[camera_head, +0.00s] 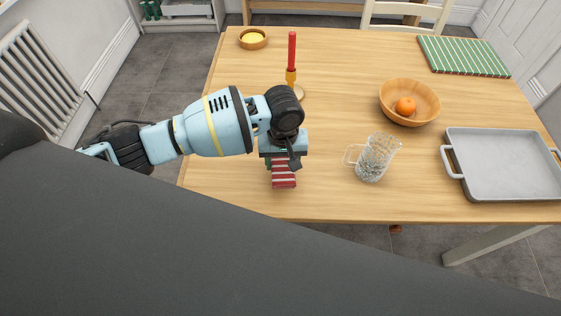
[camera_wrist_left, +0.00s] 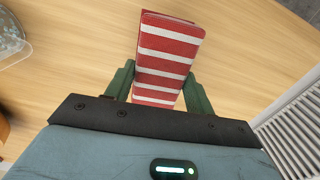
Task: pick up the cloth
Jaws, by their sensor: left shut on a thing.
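The cloth (camera_head: 284,179) is a folded, red-and-white striped bundle near the front left of the wooden table. In the left wrist view the cloth (camera_wrist_left: 168,55) sits between the two green fingers of my left gripper (camera_wrist_left: 158,88), which is shut on it. In the head view the left gripper (camera_head: 284,160) points down over the table and hides part of the cloth. I cannot tell whether the cloth still touches the table top. My right gripper is not in view.
A glass jug (camera_head: 372,158) stands to the right of the cloth. The table's front edge is close.

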